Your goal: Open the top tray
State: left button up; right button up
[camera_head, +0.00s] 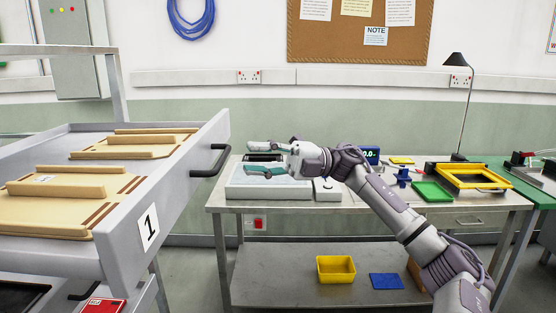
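The top tray (122,233) is a grey drawer at the left, marked with a "1" label on its front. It stands pulled out, with its inside showing, and holds wooden boards and blocks. Its black bar handle (211,162) sticks out from the right part of the front panel. My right gripper (250,158) points left, just right of the handle in the picture. Its two fingers are apart with nothing seen between them, and a visible gap separates them from the handle. My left gripper is not in view.
A lower drawer with a black handle (86,291) and a red item (102,306) sits below the tray. Behind is a grey workbench (400,207) with a yellow frame (468,177) and a green tray (432,191). A yellow bin (336,268) stands on its lower shelf.

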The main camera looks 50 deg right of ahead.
jog(key=v, duration=0.5)
jog(key=shift+f, duration=0.1)
jog(key=shift+d, duration=0.1)
dwell(0.3)
